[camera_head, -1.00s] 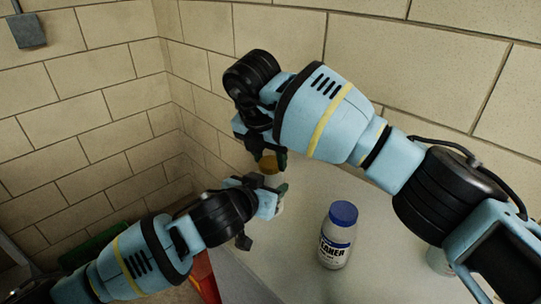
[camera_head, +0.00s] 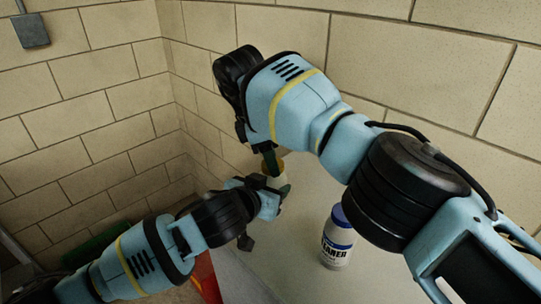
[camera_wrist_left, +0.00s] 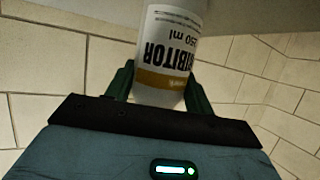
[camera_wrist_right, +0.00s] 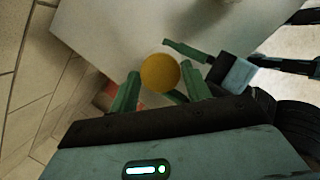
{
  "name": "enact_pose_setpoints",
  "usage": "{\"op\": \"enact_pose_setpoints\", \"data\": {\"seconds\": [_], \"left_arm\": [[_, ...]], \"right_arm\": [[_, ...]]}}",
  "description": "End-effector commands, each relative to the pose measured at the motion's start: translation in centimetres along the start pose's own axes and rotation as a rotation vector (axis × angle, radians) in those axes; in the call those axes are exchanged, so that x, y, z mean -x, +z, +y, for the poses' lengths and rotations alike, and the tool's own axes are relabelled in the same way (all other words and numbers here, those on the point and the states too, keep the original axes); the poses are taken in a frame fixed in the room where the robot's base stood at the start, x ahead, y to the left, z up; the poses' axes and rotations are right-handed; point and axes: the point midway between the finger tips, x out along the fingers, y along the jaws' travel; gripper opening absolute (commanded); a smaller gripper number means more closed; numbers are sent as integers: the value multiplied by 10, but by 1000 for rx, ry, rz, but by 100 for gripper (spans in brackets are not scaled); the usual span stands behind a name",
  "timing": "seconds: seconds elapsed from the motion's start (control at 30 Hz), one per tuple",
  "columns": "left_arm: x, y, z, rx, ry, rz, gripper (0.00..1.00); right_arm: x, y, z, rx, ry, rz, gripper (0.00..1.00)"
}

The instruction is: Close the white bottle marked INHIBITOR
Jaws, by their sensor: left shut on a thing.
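The white INHIBITOR bottle (camera_wrist_left: 170,50), with a yellow-brown band on its label, shows upside down in the left wrist view. My left gripper (camera_head: 277,190) is shut on it, with one finger on each side. My right gripper (camera_wrist_right: 160,85) is above, its fingers open on either side of a round yellow cap (camera_wrist_right: 160,73). In the head view one dark green finger partly covers the cap. The cap appears to be at the bottle's top; the right wrist view looks down on it, hiding the neck, so I cannot tell how it is seated.
A white bottle (camera_head: 336,246) with a blue cap, its label ending in "EANER", stands on the pale tabletop (camera_head: 300,225), close to my right arm. Block walls stand behind and at left. A red object (camera_head: 206,278) is below the table edge.

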Motion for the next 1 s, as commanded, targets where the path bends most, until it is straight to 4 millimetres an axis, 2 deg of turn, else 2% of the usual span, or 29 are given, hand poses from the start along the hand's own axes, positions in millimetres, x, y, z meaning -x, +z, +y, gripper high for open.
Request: {"op": "enact_pose_setpoints", "data": {"seconds": [0.03, 0.1, 0.13, 0.4, 0.8, 1.0], "left_arm": [[0, 2, 0, 0, -1, -4, 0], [0, 2, 0, 0, -1, -4, 0], [0, 2, 0, 0, -1, -3, 0], [0, 2, 0, 0, -1, -3, 0], [0, 1, 0, 0, -1, -3, 0], [0, 1, 0, 0, -1, -3, 0]], "right_arm": [[0, 0, 0, 1, 1, 0, 55], [0, 0, 0, 1, 0, 0, 64], [0, 0, 0, 1, 0, 0, 65], [1, 0, 0, 1, 0, 0, 65], [43, 9, 0, 4, 4, 2, 65], [47, 9, -1, 7, 4, 5, 65]]}}
